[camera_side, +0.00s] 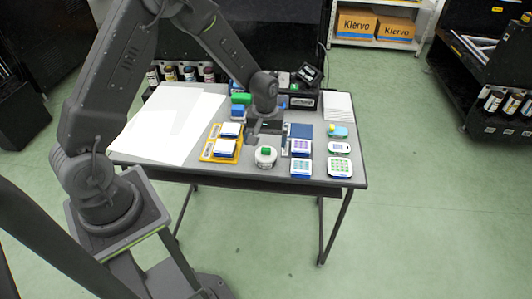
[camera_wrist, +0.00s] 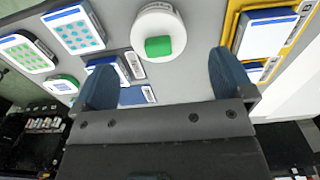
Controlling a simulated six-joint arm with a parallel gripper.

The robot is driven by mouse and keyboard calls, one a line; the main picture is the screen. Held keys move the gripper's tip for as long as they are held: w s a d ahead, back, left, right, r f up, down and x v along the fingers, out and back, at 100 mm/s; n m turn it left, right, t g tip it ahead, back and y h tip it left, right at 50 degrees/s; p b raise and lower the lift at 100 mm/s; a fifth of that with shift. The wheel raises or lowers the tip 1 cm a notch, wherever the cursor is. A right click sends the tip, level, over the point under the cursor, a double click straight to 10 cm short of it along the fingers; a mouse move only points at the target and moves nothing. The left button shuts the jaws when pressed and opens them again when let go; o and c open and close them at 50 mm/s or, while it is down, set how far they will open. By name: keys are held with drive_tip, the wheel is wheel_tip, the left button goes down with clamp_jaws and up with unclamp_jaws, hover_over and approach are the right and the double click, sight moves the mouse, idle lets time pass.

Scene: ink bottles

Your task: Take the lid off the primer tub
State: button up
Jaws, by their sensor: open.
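The primer tub is a round white-grey tub (camera_side: 265,160) near the front edge of the table, with a green block-shaped knob (camera_side: 266,151) on its lid. In the wrist view the lid (camera_wrist: 144,24) shows as a white disc with the green knob (camera_wrist: 158,46) at its middle, and the lid appears to be on the tub. My gripper (camera_wrist: 168,82) is open and empty, its two dark fingers spread apart. The knob lies beyond the fingertips, roughly between their lines. In the side view my gripper is behind the tub, above the table, its fingers hard to make out.
A yellow tray (camera_side: 208,154) with blue-and-white boxes stands left of the tub. White-and-blue boxes with dotted tops (camera_side: 301,166) stand to its right, with another (camera_side: 340,167) farther right. White sheets (camera_side: 165,130) cover the table's left. Dark and green items stand at the back.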

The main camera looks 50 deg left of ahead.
sight(266, 148)
wheel_tip(266, 148, down, 4)
drive_tip(key=shift+w+f, duration=0.1)
drive_tip(key=shift+f, duration=0.1)
drive_tip(key=c, duration=1)
drive_tip(key=shift+r, duration=0.1)
